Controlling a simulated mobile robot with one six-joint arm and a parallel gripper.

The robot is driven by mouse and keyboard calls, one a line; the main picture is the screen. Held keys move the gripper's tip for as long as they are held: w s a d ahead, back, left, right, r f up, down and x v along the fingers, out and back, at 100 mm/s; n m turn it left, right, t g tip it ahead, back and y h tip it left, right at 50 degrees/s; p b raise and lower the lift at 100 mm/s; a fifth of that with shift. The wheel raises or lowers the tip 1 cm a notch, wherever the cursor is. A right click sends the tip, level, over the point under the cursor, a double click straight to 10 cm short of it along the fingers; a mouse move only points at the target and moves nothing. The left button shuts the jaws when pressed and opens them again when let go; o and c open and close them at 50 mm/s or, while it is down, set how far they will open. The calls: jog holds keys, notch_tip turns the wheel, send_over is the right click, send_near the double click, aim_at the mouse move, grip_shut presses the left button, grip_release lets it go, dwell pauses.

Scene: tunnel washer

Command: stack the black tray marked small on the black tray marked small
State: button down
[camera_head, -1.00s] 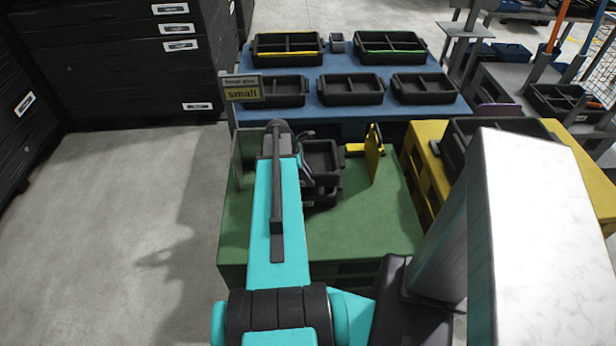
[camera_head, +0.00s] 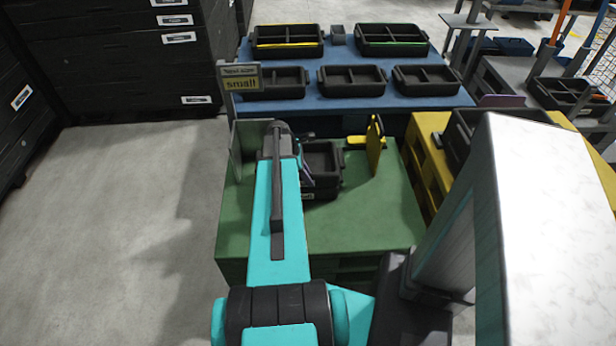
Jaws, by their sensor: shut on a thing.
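A black tray (camera_head: 321,158) is held by my gripper (camera_head: 305,164) over the green table, at its left side. My gripper is shut on the tray's left side and is mostly hidden behind my arm. A second black tray (camera_head: 325,191) with a small label on its front sits on the green table directly below. The held tray looks roughly level and lined up with it. The two look very close; I cannot tell whether they touch. The left parts of both trays are hidden by my arm.
The green table (camera_head: 370,220) has an upright yellow stop (camera_head: 375,147) right of the trays and a grey panel (camera_head: 236,152) at left. A sign (camera_head: 241,78) stands behind. A blue table (camera_head: 303,106) holds several black trays. A yellow stand (camera_head: 424,150) is at right.

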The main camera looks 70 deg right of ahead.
jog(key=shift+f, duration=0.35)
jog(key=c, duration=1.6)
grip_release()
jog(key=shift+o, duration=0.2)
jog(key=v, duration=1.3)
jog(key=shift+r+b, duration=0.4)
jog(key=shift+w, duration=0.15)
jog(key=shift+a, duration=0.1)
